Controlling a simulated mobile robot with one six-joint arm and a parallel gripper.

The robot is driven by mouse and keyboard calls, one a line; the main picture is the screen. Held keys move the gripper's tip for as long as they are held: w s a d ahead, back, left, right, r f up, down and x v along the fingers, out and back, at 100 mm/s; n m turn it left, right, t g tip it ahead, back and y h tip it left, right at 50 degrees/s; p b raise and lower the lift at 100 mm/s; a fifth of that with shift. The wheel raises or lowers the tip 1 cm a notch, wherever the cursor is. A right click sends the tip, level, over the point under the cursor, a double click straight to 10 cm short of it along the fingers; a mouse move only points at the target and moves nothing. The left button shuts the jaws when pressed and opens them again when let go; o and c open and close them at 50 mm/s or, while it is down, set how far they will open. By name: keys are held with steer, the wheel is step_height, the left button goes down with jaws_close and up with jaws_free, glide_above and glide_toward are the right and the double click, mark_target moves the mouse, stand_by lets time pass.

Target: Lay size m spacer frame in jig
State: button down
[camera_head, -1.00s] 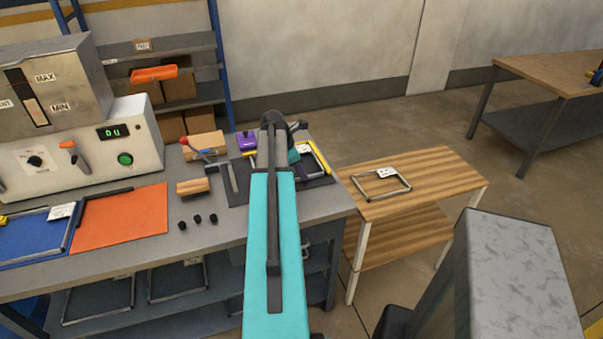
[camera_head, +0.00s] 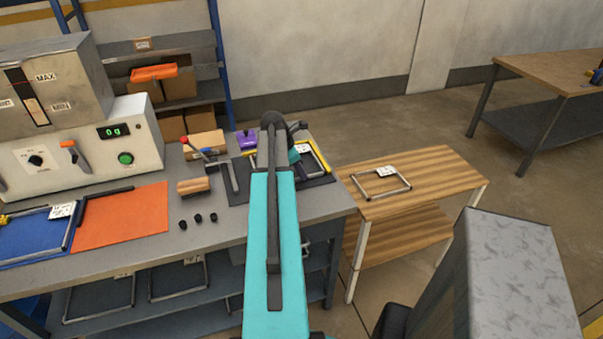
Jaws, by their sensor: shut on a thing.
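A metal spacer frame with a white tag (camera_head: 304,149) is at the far right end of the grey workbench, over a dark mat or jig plate (camera_head: 240,193) with yellow strips at its edge. My gripper (camera_head: 295,158) is at this frame, shut on it; my teal arm hides the fingertips and the frame's left part. I cannot tell whether the frame touches the jig. Another frame with a white tag (camera_head: 382,182) lies on the wooden side table (camera_head: 430,180). A further tagged frame (camera_head: 68,224) lies on the blue mat at left. Size marks are too small to read.
An orange mat (camera_head: 120,222), small black pieces (camera_head: 198,218), a wooden block (camera_head: 193,186), a red-knobbed lever (camera_head: 190,144) and a purple item (camera_head: 247,139) are on the bench. A machine (camera_head: 95,140) stands at its back left. More frames lie on the lower shelf.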

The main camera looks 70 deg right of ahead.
steer(key=shift+w+d+p, duration=0.2)
steer(key=shift+d+p, duration=0.05)
steer(key=shift+p, duration=0.05)
stand_by(0.5)
steer(key=c, duration=1.9)
jaws_free()
steer(key=shift+o, duration=0.2)
step_height(320, 180, up, 8)
steer(key=p, duration=0.5)
steer(key=shift+p, duration=0.4)
steer(key=shift+s, duration=0.1)
